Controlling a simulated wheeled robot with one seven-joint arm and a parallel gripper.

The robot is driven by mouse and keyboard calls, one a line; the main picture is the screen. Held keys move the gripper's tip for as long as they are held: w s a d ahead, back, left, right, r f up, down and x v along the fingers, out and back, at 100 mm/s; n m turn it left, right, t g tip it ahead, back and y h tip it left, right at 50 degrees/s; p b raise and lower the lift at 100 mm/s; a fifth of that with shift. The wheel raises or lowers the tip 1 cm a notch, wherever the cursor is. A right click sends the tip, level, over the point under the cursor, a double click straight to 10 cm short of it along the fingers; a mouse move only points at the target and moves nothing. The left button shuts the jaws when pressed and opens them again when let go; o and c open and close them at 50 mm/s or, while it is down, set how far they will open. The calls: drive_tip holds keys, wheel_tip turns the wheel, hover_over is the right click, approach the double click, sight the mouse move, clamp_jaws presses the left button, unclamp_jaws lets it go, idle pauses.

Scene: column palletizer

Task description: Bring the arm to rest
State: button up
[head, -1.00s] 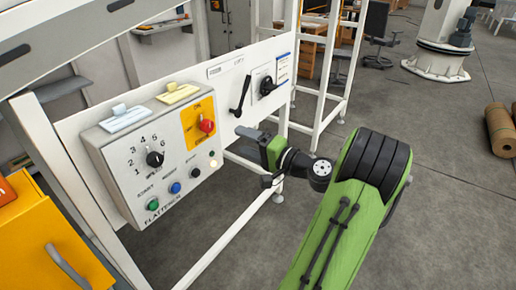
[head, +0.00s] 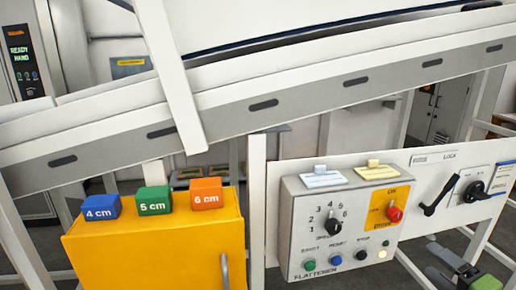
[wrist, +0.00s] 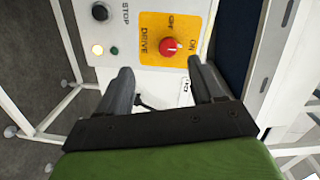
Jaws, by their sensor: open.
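My gripper (wrist: 163,84) is open and empty in the wrist view, with its two dark fingers apart. It faces the control panel, with the red drive knob (wrist: 170,47) on its yellow plate beyond the fingertips. In the head view only part of my gripper (head: 447,256) and green wrist shows, at the lower right corner. It is below and to the right of the flattener control box (head: 292,235). The rest of my arm is out of the head view. I cannot tell whether the fingers touch anything, but a gap to the panel seems visible.
A yellow cabinet (head: 150,250) with blue (head: 101,207), green (head: 154,201) and orange (head: 206,194) blocks on top stands left of the control box. A black lever (head: 440,195) and rotary switch (head: 473,191) are on the panel above my gripper. A sloping white frame beam (head: 300,97) crosses above.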

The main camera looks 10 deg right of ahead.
drive_tip(key=w+a+f+n+g+y, duration=0.1)
drive_tip(key=w+a+n+g, duration=0.15)
drive_tip(key=a, duration=0.45)
drive_tip(key=w+a+f+n+g+y+p, duration=0.1)
drive_tip(key=a+n+g, duration=0.25)
drive_tip(key=a, duration=0.35)
drive_tip(key=w+a+f+n+g+y, duration=0.1)
drive_tip(key=a+n+g, duration=0.2)
drive_tip(key=a, duration=0.4)
drive_tip(key=s+a+r+n+g+h+p, duration=0.1)
drive_tip(key=s+a+r+n+h, duration=0.1)
drive_tip(key=s+a, duration=0.2)
drive_tip(key=s+a+r+n+g+h+p, duration=0.1)
drive_tip(key=s+a+r+n+h, duration=0.1)
drive_tip(key=s, duration=0.9)
drive_tip(key=shift+s+a+n+g, duration=0.25)
drive_tip(key=shift+a+n, duration=0.35)
drive_tip(key=shift+a, duration=0.4)
drive_tip(key=shift+r, duration=0.1)
